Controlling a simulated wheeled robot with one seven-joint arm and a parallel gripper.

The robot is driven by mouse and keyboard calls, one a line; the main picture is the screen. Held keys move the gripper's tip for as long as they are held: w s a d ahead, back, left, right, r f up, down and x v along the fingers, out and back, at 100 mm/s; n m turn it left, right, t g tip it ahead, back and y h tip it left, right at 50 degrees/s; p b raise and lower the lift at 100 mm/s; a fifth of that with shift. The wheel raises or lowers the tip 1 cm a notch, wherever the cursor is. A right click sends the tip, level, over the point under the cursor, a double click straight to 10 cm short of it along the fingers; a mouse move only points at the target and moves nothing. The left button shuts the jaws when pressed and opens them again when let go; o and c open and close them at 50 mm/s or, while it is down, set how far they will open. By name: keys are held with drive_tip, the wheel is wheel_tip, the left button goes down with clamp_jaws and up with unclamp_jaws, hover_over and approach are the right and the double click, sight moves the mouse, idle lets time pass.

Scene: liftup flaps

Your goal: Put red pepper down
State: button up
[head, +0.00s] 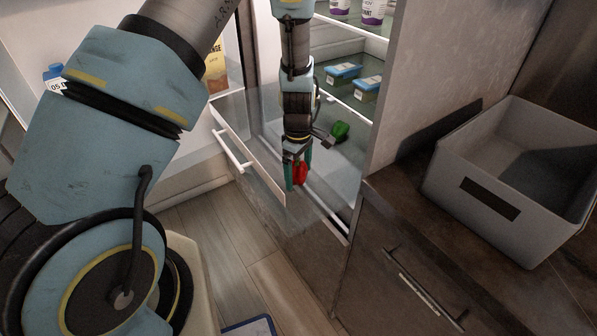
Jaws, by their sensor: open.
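The red pepper (300,173) is in the open fridge drawer (252,168), right at my gripper's fingertips. My gripper (297,175) points down into the drawer, with a green finger on the left of the pepper. The jaws are open. The pepper is partly covered by the fingers, and I cannot tell whether it touches the drawer floor or a finger.
A green pepper (341,130) lies farther back in the drawer. Blue-lidded containers (343,72) stand on the shelf above. A grey bin (510,170) stands on the dark counter (400,205) at right. The fridge side wall stands close right of the arm.

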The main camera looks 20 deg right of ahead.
sight(298, 164)
wheel_tip(298, 164, up, 12)
drive_tip(key=shift+r+b, duration=0.15)
drive_tip(key=shift+b, duration=0.7)
drive_tip(key=s+a+r+m, duration=0.1)
drive_tip(key=a+r+m, duration=0.1)
drive_tip(key=a, duration=0.8)
drive_tip(key=s+a+r+m+t, duration=0.1)
drive_tip(key=a+r+m, duration=0.2)
drive_tip(key=a, duration=0.7)
drive_tip(key=s+a+r+m, duration=0.2)
drive_tip(key=a+r+m, duration=0.1)
drive_tip(key=a, duration=0.7)
drive_tip(key=shift+a+r+t, duration=0.15)
drive_tip(key=shift+r+t, duration=0.1)
drive_tip(key=shift+t, duration=0.05)
drive_tip(key=shift+c, duration=0.3)
